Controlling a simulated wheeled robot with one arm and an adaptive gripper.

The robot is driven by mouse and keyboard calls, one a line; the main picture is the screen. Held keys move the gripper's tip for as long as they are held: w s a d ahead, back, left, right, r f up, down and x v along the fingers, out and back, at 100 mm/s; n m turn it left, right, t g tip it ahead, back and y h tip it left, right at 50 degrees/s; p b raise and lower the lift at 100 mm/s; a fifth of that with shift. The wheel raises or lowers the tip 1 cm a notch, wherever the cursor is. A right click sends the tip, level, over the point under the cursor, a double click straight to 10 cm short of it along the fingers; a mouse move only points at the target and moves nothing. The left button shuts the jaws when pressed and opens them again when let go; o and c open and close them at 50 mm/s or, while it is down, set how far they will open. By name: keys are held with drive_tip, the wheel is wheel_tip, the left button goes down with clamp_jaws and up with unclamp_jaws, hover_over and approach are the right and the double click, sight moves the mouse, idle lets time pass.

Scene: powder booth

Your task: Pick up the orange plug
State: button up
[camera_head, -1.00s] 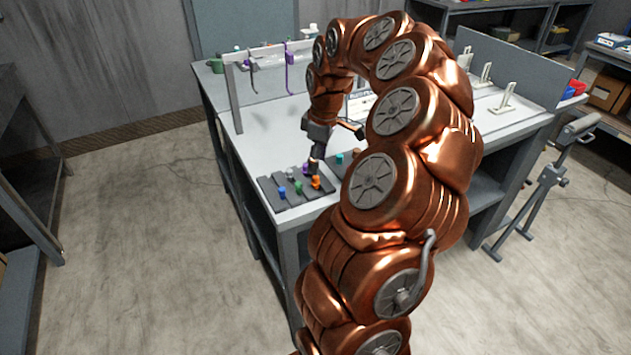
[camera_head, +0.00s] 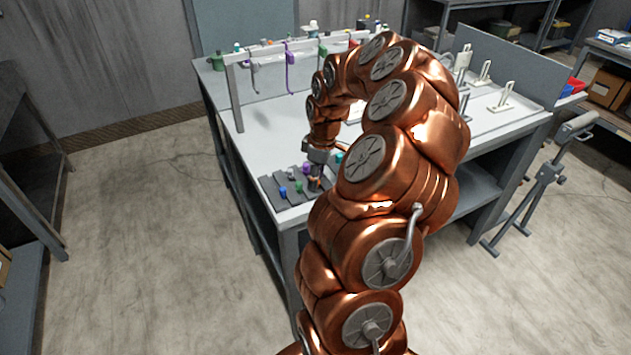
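The orange plug (camera_head: 315,184) is only partly visible at the right part of the dark grey plug board on the table.
A rack (camera_head: 237,105) with hanging hooks, some purple, stands at the back left of the table (camera_head: 262,125). A teal plug (camera_head: 339,157) is just right of my gripper. White upright holders (camera_head: 503,97) stand at the right. The table's middle left is clear.

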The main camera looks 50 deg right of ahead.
drive_tip(key=c, duration=0.6)
